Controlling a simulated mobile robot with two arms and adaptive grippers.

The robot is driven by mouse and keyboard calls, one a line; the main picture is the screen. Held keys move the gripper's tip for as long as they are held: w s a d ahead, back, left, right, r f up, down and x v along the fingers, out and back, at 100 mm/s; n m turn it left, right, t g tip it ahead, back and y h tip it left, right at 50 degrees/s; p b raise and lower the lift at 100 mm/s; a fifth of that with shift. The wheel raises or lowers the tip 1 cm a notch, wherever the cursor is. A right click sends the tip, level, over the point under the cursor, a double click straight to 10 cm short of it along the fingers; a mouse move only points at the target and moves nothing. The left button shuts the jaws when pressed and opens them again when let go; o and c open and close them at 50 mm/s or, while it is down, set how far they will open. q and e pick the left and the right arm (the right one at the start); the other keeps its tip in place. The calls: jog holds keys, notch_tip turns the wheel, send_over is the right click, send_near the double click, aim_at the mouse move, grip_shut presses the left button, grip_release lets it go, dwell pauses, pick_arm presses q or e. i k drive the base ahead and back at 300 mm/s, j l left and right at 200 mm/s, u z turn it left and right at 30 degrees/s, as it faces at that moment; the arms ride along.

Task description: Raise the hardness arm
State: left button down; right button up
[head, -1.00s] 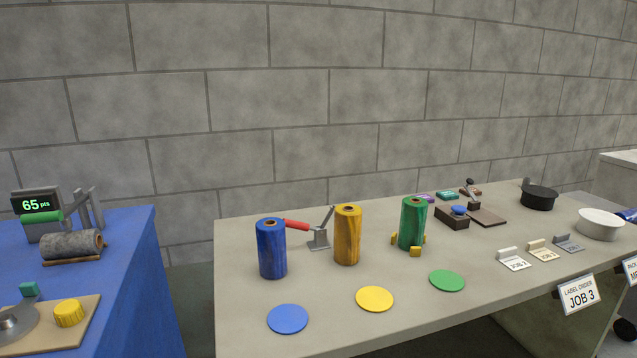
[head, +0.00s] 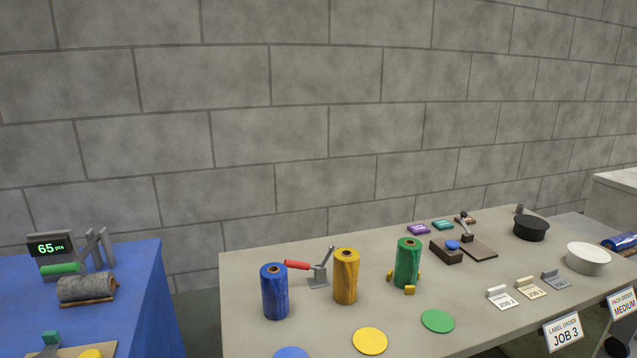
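On the blue table at left stands a grey device with a display (head: 50,247) reading 65 pts. A green-handled arm (head: 60,268) on it sits low, just above a grey felt roll (head: 86,287) that lies on a brown base. Whether the arm touches the roll I cannot tell. Another lever with a red handle (head: 297,265) and grey bracket (head: 319,275) stands on the grey table behind the blue and yellow rolls. Neither of my grippers is in view.
The grey table (head: 240,335) holds upright blue (head: 275,292), yellow (head: 345,276) and green (head: 408,263) rolls, coloured discs, a black bowl (head: 531,228) and a white bowl (head: 588,259). A gap separates it from the blue table (head: 140,300). A block wall stands behind.

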aim_at(78, 267)
jog(key=u, duration=1.4)
